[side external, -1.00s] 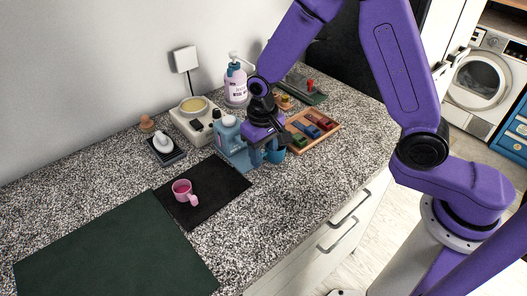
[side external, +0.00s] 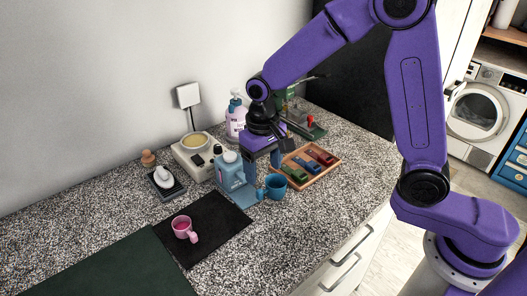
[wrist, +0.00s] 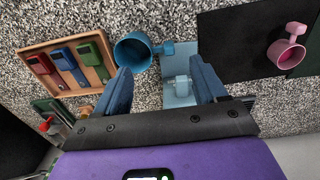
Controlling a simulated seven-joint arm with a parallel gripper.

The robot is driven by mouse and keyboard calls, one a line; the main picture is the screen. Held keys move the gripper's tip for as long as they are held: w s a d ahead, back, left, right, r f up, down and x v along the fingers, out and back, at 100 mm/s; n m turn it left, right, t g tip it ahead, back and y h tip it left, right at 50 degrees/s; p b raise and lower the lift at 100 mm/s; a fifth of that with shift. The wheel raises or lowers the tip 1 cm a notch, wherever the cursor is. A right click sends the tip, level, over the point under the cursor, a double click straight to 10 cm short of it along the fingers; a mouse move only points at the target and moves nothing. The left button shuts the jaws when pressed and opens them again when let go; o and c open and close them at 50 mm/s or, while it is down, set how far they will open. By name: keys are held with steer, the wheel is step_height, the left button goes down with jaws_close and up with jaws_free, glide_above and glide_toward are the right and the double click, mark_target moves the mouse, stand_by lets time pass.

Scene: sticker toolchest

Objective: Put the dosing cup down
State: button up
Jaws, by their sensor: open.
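The blue dosing cup (side external: 277,187) stands upright on the speckled counter, by the right edge of a blue plate (side external: 241,198). Its handle points toward the plate. The wrist view shows the cup (wrist: 131,52) from above, beyond the left finger and clear of both fingers. My gripper (side external: 263,166) is open and empty, above and behind the cup. In the wrist view my gripper (wrist: 163,84) has its fingers spread wide. A blue bottle (side external: 230,172) stands on the plate, just left of my gripper in the side view.
A pink cup (side external: 182,228) stands on a black mat (side external: 222,220). A wooden tray (side external: 327,170) with red, blue and green pieces lies to the right. A pump bottle (side external: 236,122) and a cream-coloured device (side external: 187,158) stand behind. The front counter is clear.

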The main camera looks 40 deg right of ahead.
steer(key=shift+r, duration=2.3)
steer(key=s+d+n, duration=0.5)
steer(key=s+n, duration=0.1)
steer(key=s, duration=0.6)
steer(key=s+d+n, duration=0.6)
steer(key=s, duration=0.6)
steer(key=shift+s+r+y, duration=0.25)
steer(key=shift+r+y, duration=0.05)
steer(key=shift+r, duration=0.05)
steer(key=shift+s+d, duration=0.1)
steer(key=shift+s, duration=0.25)
steer(key=shift+c, duration=0.3)
steer(key=shift+s+d, duration=0.1)
steer(key=shift+s, duration=0.1)
steer(key=c, duration=0.7)
steer(key=shift+c, duration=0.2)
